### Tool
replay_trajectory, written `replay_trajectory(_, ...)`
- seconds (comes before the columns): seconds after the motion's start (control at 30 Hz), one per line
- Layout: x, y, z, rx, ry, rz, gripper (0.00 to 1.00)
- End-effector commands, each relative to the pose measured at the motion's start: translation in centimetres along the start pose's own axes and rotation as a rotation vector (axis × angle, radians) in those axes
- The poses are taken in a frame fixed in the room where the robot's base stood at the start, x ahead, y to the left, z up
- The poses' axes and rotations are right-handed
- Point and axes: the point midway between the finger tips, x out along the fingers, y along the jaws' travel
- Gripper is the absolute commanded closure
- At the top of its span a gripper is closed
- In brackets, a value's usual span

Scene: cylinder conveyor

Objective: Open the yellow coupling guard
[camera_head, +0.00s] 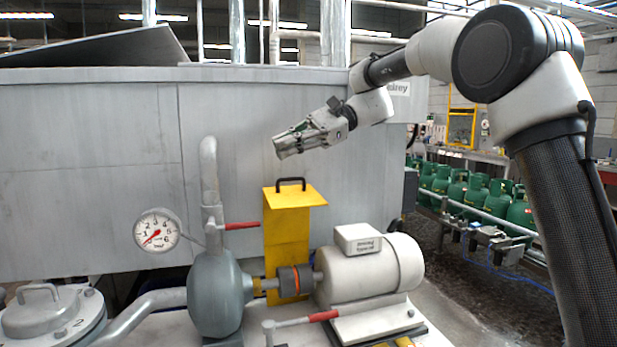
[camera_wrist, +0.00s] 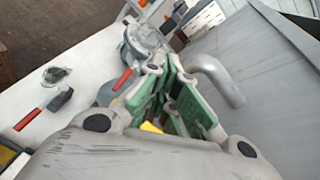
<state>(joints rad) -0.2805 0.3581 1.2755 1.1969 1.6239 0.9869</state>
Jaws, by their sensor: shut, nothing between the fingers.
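The yellow coupling guard (camera_head: 287,235) stands upright behind the shaft coupling (camera_head: 289,281), between the pump and the motor. Its flat yellow panel with a black handle (camera_head: 290,184) is at the top, and the coupling shows uncovered in front of it. My gripper (camera_head: 279,148) is shut and empty, above the guard's handle and apart from it in the picture. In the wrist view my gripper's green-padded fingers (camera_wrist: 178,75) are close together, and a small bit of yellow (camera_wrist: 150,127) shows by them, mostly hidden.
A grey pump (camera_head: 216,292) with a vertical pipe and red-handled valve (camera_head: 242,226) is left of the guard. A pale motor (camera_head: 370,268) is on the right. A gauge (camera_head: 157,231) sits left. A large grey tank wall (camera_head: 90,170) rises behind.

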Motion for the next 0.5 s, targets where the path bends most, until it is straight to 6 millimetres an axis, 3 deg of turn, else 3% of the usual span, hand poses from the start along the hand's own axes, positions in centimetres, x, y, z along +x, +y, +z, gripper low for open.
replay_trajectory(0.03, 3.7, 1.4, 3.3, -0.026, -0.021, 0.046, 1.00)
replay_trajectory(0.1, 8.1, 3.0, 6.4, -0.051, -0.019, 0.057, 1.00)
replay_trajectory(0.23, 15.6, 6.2, 10.1, -0.102, 0.051, -0.015, 1.00)
replay_trajectory(0.3, 18.2, 7.7, 10.5, -0.130, 0.119, -0.088, 1.00)
replay_trajectory(0.37, 19.5, 8.8, 10.1, -0.154, 0.190, -0.161, 1.00)
replay_trajectory(0.5, 19.5, 10.7, 7.2, -0.213, 0.401, -0.354, 1.00)
